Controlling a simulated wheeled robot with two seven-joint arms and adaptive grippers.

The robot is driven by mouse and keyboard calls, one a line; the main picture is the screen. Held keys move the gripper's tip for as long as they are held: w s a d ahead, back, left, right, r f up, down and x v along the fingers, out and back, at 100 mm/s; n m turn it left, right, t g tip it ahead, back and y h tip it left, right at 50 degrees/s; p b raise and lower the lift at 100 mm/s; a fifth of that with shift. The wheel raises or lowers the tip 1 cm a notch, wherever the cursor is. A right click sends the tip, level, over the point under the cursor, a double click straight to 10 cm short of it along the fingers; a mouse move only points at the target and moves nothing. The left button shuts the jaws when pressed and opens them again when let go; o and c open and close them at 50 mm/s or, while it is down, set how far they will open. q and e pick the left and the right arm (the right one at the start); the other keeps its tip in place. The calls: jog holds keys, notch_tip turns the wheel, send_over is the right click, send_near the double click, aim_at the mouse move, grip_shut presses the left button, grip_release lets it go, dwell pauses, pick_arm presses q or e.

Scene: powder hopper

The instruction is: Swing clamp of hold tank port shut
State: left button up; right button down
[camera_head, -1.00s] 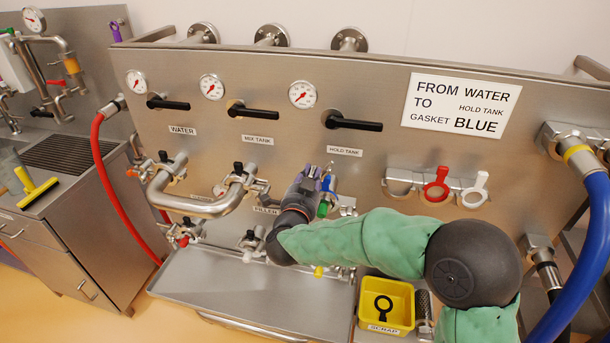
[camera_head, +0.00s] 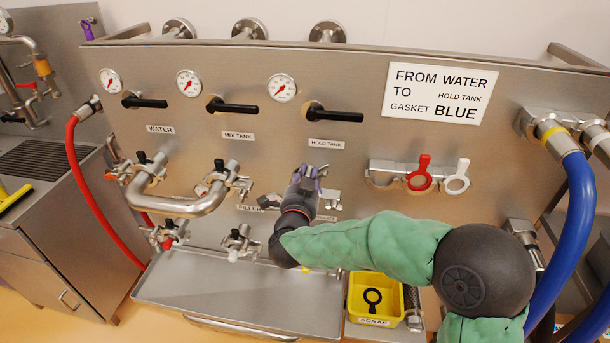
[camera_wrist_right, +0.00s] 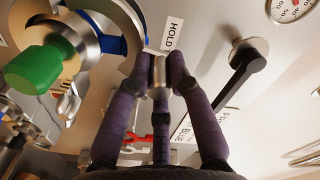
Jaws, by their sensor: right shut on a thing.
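My right gripper (camera_head: 312,173) is at the hold tank port, under the label HOLD TANK (camera_head: 326,143); its hand hides most of the port in the head view. In the right wrist view, its purple fingers (camera_wrist_right: 160,65) are closed on a small metal cylinder-shaped piece, seemingly part of the clamp (camera_wrist_right: 158,78). Left of the fingers is a metal fitting (camera_wrist_right: 85,60) with a blue gasket edge (camera_wrist_right: 122,46) and a green cap-like end (camera_wrist_right: 35,68). Whether the clamp is closed around it cannot be told. My left gripper is not in view.
A black-handled hold tank valve (camera_head: 335,115) is above the port. A pipe bend (camera_head: 185,205) is at left. A rack with a red gasket (camera_head: 420,175) and a white one (camera_head: 456,178) is at right. The scrap bin (camera_head: 373,318) and steel tray (camera_head: 240,300) are below.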

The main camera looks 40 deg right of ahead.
jog(key=shift+f, duration=0.1)
jog(key=s+d+f+b, duration=0.1)
jog(key=s+f+b, duration=0.1)
jog(key=shift+s+d+f+b, duration=0.1)
jog(key=shift+d+f+b, duration=0.15)
jog(key=shift+d+b, duration=0.15)
jog(key=b, duration=0.1)
jog(key=f, duration=0.1)
jog(key=s+f+b, duration=0.1)
jog(key=shift+d+f+b, duration=0.25)
jog(key=shift+d+b, duration=0.05)
jog(key=shift+d, duration=0.05)
jog(key=c, duration=1.4)
grip_release()
jog(key=shift+c, duration=0.2)
jog(key=shift+o, duration=1.4)
jog(key=shift+r, duration=0.15)
